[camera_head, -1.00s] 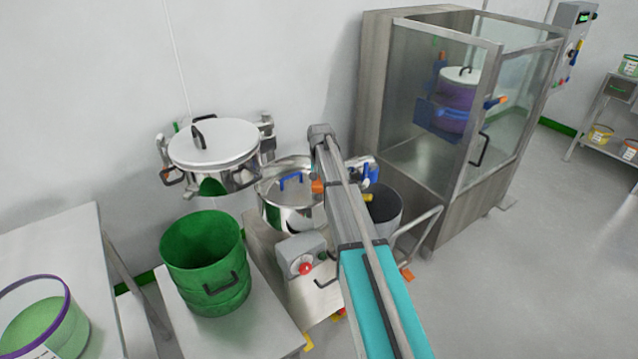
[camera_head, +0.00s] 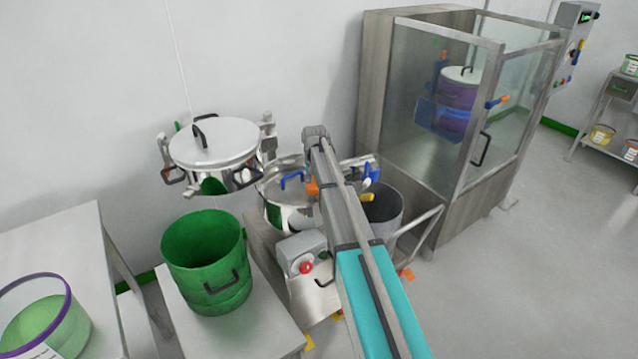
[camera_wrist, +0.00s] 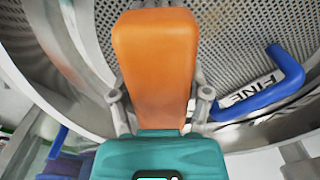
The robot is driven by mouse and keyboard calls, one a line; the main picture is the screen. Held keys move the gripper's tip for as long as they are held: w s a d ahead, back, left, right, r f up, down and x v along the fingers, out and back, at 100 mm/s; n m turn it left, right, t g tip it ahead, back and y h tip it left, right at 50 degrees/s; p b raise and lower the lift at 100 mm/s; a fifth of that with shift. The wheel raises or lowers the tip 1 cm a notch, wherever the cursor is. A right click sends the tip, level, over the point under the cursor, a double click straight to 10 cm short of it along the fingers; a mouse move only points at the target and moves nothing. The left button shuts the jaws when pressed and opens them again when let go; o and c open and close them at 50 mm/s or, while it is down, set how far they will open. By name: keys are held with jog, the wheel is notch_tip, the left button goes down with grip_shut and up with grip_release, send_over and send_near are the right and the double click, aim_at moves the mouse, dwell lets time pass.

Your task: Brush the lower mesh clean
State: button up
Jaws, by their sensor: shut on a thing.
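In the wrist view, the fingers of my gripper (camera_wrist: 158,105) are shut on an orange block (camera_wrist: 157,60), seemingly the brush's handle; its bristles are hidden. Beyond it is a perforated grey mesh (camera_wrist: 240,35) with a blue handle (camera_wrist: 270,90) and a label reading FINE. The mesh sits inside a round steel rim. In the head view, the orange piece (camera_head: 312,188) shows beside my arm, over the right part of the steel sieve pan (camera_head: 287,220). The blue handle (camera_head: 292,178) stands left of it. Whether bristles touch the mesh cannot be told.
A lidded steel vessel (camera_head: 212,143) hangs above left of the pan. A green bin (camera_head: 205,262) stands in front on a table. A grey bin (camera_head: 384,207) is right of the pan. A glass-fronted cabinet (camera_head: 440,120) stands behind right. The floor at right is clear.

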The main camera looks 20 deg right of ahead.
aim_at(296, 200)
jog(key=shift+s+a, duration=0.15)
jog(key=shift+a, duration=0.4)
jog(key=shift+s+a, duration=0.3)
jog(key=shift+a, duration=0.55)
jog(key=shift+s+a, duration=0.3)
jog(key=shift+a, duration=0.55)
jog(key=shift+s+a, duration=0.25)
jog(key=shift+a, duration=0.55)
jog(key=shift+s+a, duration=0.2)
jog(key=shift+a, duration=0.6)
jog(key=shift+r, duration=0.1)
notch_tip(296, 200, up, 6)
jog(key=p, duration=0.6)
